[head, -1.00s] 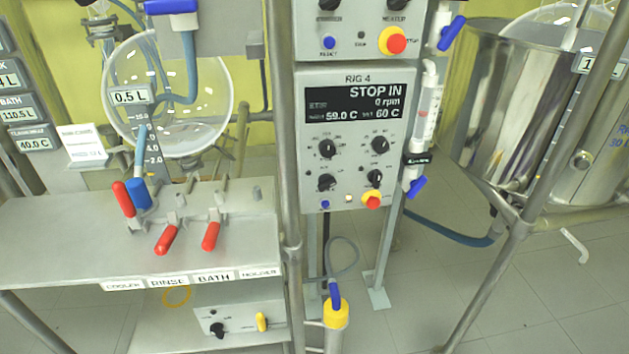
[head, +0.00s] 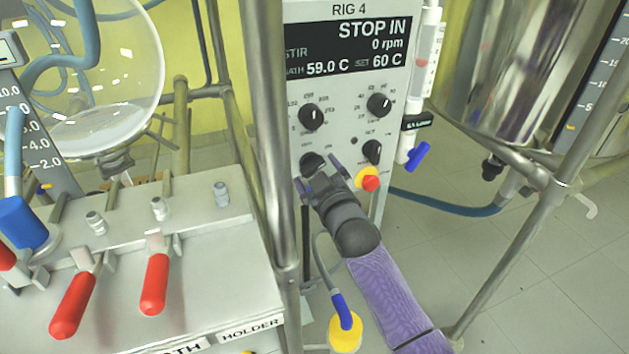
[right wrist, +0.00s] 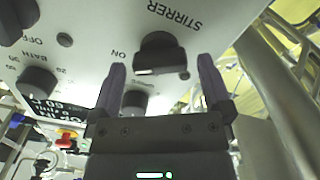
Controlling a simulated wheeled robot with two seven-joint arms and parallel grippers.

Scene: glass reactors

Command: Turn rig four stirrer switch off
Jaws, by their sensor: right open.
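The rig four panel (head: 343,95) faces me, with its display (head: 350,47) reading "STOP IN", "0 rpm", 59.0 C and set 60 C. The stirrer switch (head: 312,161) is the black knob at the panel's lower left, partly covered by my right gripper (head: 319,174). In the right wrist view the stirrer switch (right wrist: 160,54) shows beside the words "STIRRER" and "ON". My right gripper (right wrist: 162,82) is open there, its two purple fingers either side of the knob. I cannot tell whether they touch it. My left gripper is out of view.
A red and yellow stop button (head: 369,180) sits just right of my right gripper. A steel post (head: 266,130) stands left of the panel. Red-handled valves (head: 155,284) line the bench at left. A blue-handled valve (head: 418,155) hangs at the panel's right.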

